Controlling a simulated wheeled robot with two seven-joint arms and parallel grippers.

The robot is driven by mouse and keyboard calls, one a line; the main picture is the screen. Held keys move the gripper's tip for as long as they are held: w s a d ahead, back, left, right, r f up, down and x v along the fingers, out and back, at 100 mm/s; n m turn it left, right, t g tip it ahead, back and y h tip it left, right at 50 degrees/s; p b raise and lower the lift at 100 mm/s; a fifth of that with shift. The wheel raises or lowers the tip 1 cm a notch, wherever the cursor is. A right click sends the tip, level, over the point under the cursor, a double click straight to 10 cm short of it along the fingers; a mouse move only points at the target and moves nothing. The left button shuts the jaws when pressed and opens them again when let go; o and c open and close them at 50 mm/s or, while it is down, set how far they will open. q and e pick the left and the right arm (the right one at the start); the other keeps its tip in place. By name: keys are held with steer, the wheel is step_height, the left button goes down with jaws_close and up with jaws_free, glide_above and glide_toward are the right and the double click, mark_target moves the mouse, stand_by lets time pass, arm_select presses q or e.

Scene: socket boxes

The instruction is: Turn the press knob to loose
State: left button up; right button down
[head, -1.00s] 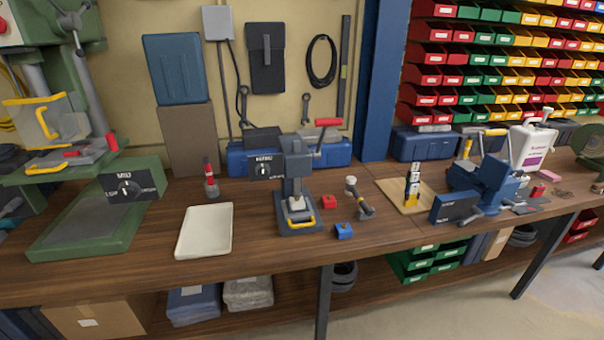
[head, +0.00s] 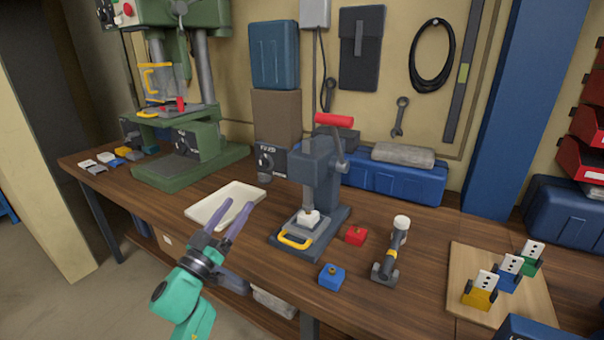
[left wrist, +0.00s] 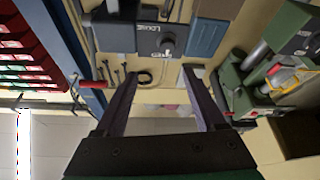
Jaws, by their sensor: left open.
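The press (head: 318,180) is a blue-grey bench press with a red lever and a yellow-handled base. Its dark knob panel (head: 278,158) stands to its left in the head view, partly hidden behind the press. The round knob (head: 264,163) sits on the panel's front. In the left wrist view the knob (left wrist: 167,45) shows beyond my fingertips, beside a white word that seems to read "Loose"; I cannot tell its exact setting. My left gripper (head: 239,204) is open and empty, in front of the panel and near the white tray, apart from the knob. My right gripper is out of view.
A white tray (head: 202,213) lies left of the press.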

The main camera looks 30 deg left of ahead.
arm_select(q)
steer(key=p, duration=0.1)
glide_toward(260, 165)
steer(key=p+x, duration=0.1)
steer(key=x, duration=0.7)
steer(key=shift+d+r, duration=0.1)
steer(key=shift+r, duration=0.05)
steer(key=shift+w, duration=0.45)
jaws_close()
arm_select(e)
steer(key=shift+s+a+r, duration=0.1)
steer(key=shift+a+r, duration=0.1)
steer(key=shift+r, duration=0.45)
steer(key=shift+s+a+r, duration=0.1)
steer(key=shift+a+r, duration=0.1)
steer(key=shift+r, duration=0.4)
